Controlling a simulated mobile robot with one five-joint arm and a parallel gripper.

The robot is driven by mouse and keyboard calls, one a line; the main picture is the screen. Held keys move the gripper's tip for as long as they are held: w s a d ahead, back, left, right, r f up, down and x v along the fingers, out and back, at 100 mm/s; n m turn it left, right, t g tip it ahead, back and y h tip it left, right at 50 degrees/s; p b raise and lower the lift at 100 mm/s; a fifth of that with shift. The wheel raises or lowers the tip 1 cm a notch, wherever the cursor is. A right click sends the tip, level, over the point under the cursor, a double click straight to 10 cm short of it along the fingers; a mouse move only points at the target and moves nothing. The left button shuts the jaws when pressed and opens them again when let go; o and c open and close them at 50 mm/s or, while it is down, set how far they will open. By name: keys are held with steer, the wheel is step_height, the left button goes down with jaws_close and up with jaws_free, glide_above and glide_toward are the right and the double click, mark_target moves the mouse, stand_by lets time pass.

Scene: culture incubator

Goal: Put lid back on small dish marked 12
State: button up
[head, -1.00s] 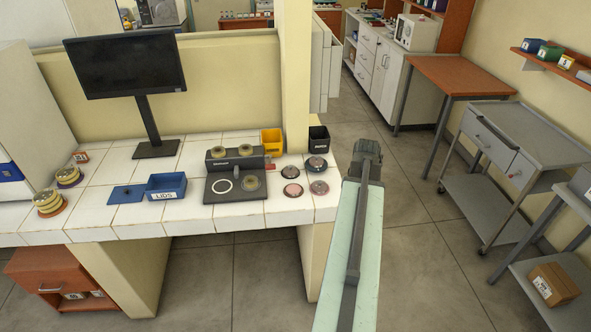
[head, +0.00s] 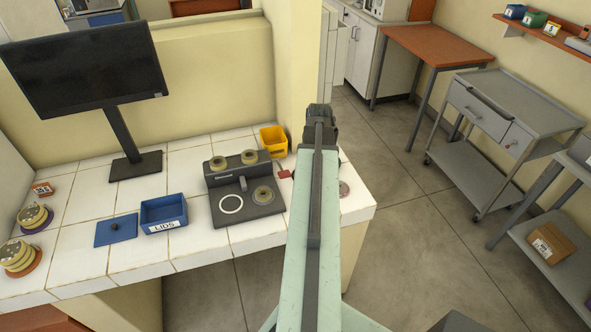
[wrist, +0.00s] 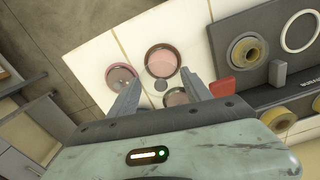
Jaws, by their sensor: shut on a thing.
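My gripper (wrist: 161,76) is at the end of my arm, above the bench's right end; in the head view its end (head: 320,118) points away. Its fingers stand apart, with a small grey disc (wrist: 161,86) between the tips, apparently part of the lid held; the lid's outline is unclear. Below lie small round dishes: a pink one with a dark rim (wrist: 163,60) just ahead, another pinkish one (wrist: 122,77) to its left, and a dark-rimmed one (wrist: 176,97) partly hidden by my gripper. In the head view my arm hides most dishes; one pink dish (head: 344,189) shows. No number is readable.
A dark device (head: 232,208) with yellowish round pieces stands left of the dishes, a red piece (head: 284,174) between. A blue LIDS box (head: 164,213), blue plate (head: 116,229), yellow bin (head: 273,141) and monitor (head: 85,80) are on the bench.

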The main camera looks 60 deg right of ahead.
steer(key=shift+w+a+f+m+b, duration=0.1)
steer(key=shift+w+f+m+b, duration=0.15)
steer(key=shift+f+m+b, duration=0.5)
steer(key=shift+r, duration=0.1)
step_height(320, 180, down, 6)
steer(key=b, duration=0.6)
steer(key=shift+f, duration=0.25)
steer(key=shift+a+f+b, duration=0.1)
steer(key=shift+b, duration=0.2)
stand_by(1.0)
steer(key=o, duration=1.4)
steer(key=shift+c, duration=0.2)
steer(key=o, duration=0.4)
